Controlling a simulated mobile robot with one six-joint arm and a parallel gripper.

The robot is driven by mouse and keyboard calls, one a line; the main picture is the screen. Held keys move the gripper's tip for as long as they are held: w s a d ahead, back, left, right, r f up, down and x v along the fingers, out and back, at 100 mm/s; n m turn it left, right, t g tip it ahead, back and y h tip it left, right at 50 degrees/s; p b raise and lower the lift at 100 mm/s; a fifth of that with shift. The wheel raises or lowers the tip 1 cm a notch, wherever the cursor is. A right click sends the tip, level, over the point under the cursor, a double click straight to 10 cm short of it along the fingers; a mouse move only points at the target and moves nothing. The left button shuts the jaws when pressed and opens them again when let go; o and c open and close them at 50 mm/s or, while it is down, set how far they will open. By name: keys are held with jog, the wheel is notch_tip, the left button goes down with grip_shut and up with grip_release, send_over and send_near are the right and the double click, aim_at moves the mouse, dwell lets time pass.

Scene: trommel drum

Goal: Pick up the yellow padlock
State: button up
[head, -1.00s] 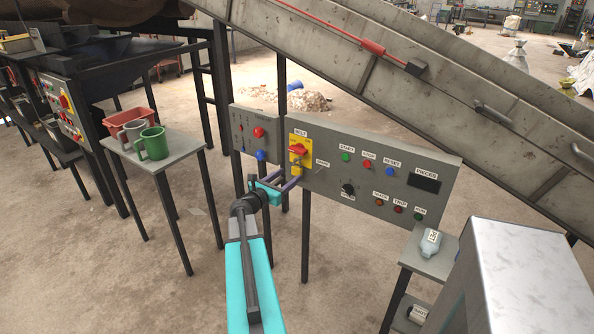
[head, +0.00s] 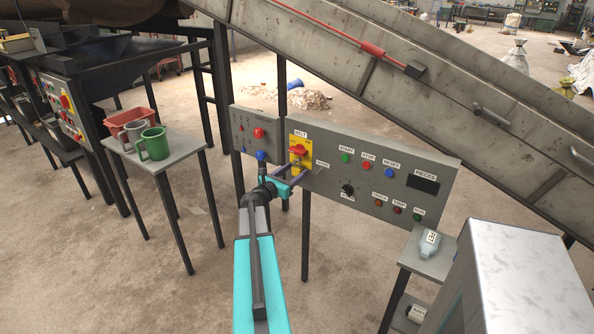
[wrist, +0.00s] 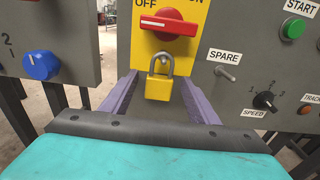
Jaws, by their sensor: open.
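The yellow padlock (wrist: 159,87) hangs upright by its grey shackle at the lower part of a yellow switch plate (wrist: 194,20), below a red rotary switch (wrist: 168,22). In the head view, the padlock is too small to make out clearly. My gripper (head: 303,174) is open and empty at the front of the panel. In the wrist view, its two purple fingers point toward the panel, one on each side of the padlock. The padlock appears centred between them; whether they reach its depth I cannot tell.
The grey control panel (head: 384,152) carries buttons and knobs right of the plate; a smaller panel (head: 240,128) with a blue knob (wrist: 41,65) stands left. A small table (head: 181,150) holds a green mug (head: 153,144) and red bin. A bottle (head: 429,243) stands on a shelf at right.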

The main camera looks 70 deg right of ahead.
dwell(0.6)
jog(key=c, duration=1.2)
jog(key=shift+r, duration=0.1)
jog(key=shift+r+b, duration=0.3)
jog(key=shift+r, duration=0.4)
jog(key=b+v, duration=0.1)
jog(key=v, duration=1.1)
jog(key=f+b+v, duration=0.1)
jog(key=v, duration=0.5)
jog(key=shift+b, duration=0.3)
jog(key=shift+r+p, duration=0.35)
jog(key=shift+r, duration=0.05)
jog(key=shift+v, duration=2.2)
